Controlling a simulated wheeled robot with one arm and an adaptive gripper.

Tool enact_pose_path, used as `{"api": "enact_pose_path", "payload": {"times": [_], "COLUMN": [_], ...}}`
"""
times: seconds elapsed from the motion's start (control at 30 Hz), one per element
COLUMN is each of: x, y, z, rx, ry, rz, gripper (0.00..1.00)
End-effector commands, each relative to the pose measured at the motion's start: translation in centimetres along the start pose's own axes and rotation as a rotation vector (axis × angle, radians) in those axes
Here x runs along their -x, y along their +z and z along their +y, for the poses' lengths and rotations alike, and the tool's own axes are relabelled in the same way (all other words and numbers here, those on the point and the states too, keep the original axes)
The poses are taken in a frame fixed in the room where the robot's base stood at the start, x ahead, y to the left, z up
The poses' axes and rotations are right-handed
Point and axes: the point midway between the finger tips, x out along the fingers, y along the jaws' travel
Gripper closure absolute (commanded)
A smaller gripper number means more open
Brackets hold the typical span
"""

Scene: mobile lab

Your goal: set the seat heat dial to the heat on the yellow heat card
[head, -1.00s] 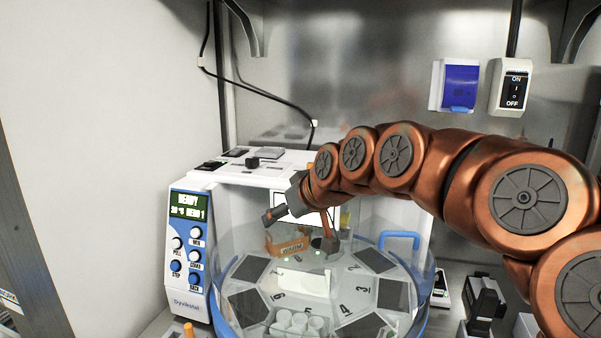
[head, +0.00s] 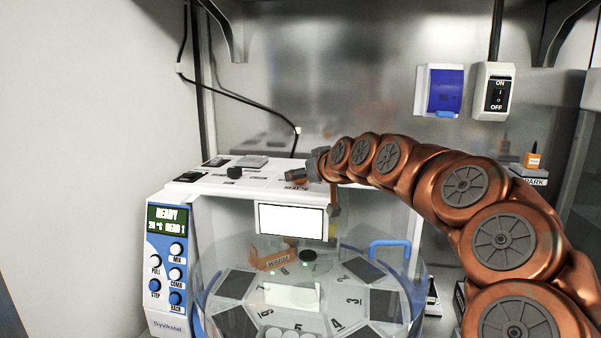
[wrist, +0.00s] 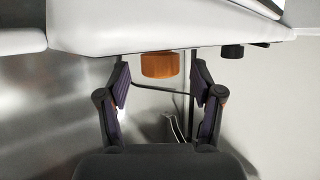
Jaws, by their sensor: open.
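In the wrist view an orange round knob (wrist: 160,65), likely the seat heat dial, sits on the white machine top between my gripper's fingers and just past their tips. My gripper (wrist: 158,84) is open and empty, apart from the knob. In the head view my gripper (head: 314,192) is over the front of the machine's top, by printed lettering; I cannot make out the orange knob there. A small yellow patch (head: 333,231) shows behind the clear carousel cover; I cannot tell whether it is the heat card, and no heat value is readable.
A black knob (head: 235,172) stands on the machine top to the left. The control panel (head: 166,262) reads READY, 20 °C. A wall switch (head: 495,92) is at upper right.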

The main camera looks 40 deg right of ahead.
Motion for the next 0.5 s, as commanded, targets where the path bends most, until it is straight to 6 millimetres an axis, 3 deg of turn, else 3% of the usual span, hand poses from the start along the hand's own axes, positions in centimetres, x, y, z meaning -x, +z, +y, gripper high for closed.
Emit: {"api": "enact_pose_path", "payload": {"times": [0.2, 0.5], "x": [-1.8, -1.9], "y": [-0.1, 0.0], "z": [0.0, 0.0], "rx": [0.0, 0.0], "ry": [0.0, 0.0], "rz": [0.001, 0.001], "gripper": [0.34, 0.36]}}
